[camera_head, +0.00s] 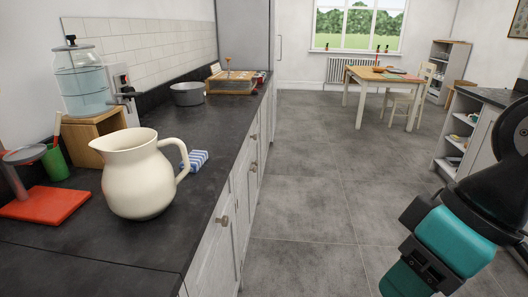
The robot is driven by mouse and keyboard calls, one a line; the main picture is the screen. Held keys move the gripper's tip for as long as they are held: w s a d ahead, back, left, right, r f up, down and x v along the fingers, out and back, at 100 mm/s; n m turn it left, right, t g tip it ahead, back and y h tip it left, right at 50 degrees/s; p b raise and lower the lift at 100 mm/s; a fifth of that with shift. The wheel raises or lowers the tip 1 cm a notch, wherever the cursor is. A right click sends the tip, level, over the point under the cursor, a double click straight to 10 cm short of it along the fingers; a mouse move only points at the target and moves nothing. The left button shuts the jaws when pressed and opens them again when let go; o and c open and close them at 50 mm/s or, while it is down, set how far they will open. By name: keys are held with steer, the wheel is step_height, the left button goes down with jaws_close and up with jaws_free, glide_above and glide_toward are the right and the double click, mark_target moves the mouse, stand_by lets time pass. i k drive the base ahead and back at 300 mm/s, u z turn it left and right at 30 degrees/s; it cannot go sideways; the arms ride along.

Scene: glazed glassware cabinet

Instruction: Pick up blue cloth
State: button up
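A blue-and-white striped folded cloth (196,160) lies on the dark countertop (150,245) at the left, just behind the cream jug (140,175). The jug's handle partly overlaps the cloth's left side. My black and teal arm shows at the lower right, over the floor and well apart from the cloth. The fingers of my gripper cannot be made out in this view.
A glass water dispenser (82,85) on a wooden box (92,140), a green cup (55,162) and a red-based stand (45,204) are left of the jug. A grey pot (187,94) stands farther back. The floor aisle (305,190) is clear up to the table (370,75).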

mark_target(197, 157)
steer(key=z, duration=0.4)
steer(key=i, duration=2.35)
steer(key=u, duration=3.2)
